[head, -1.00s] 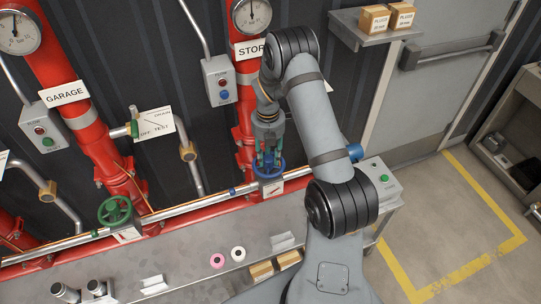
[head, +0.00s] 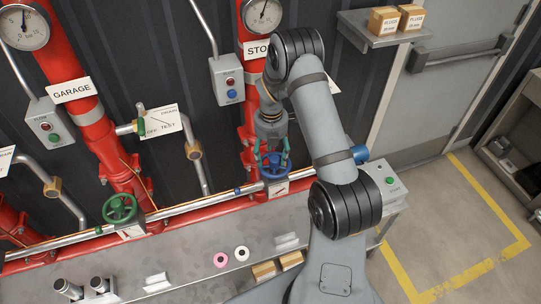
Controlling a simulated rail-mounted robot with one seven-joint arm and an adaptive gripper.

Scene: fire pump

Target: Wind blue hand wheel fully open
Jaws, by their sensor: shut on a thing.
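The blue hand wheel (head: 275,171) sits on the pipe at the foot of the red riser labelled "STO…", the rest of the label being hidden by my arm. My gripper (head: 272,160) points down at the wheel from above, its fingers at the wheel's rim. It is shut on the wheel. A small white plate with a red mark (head: 278,188) sits just below the wheel. How far open the valve stands cannot be told from this view.
A green hand wheel (head: 119,209) sits on the same pipe to the left. A steel bench (head: 190,260) carries pink and white rings and small boxes. A control box (head: 228,78) hangs left of the riser. Gauges, pipes and a door surround the area.

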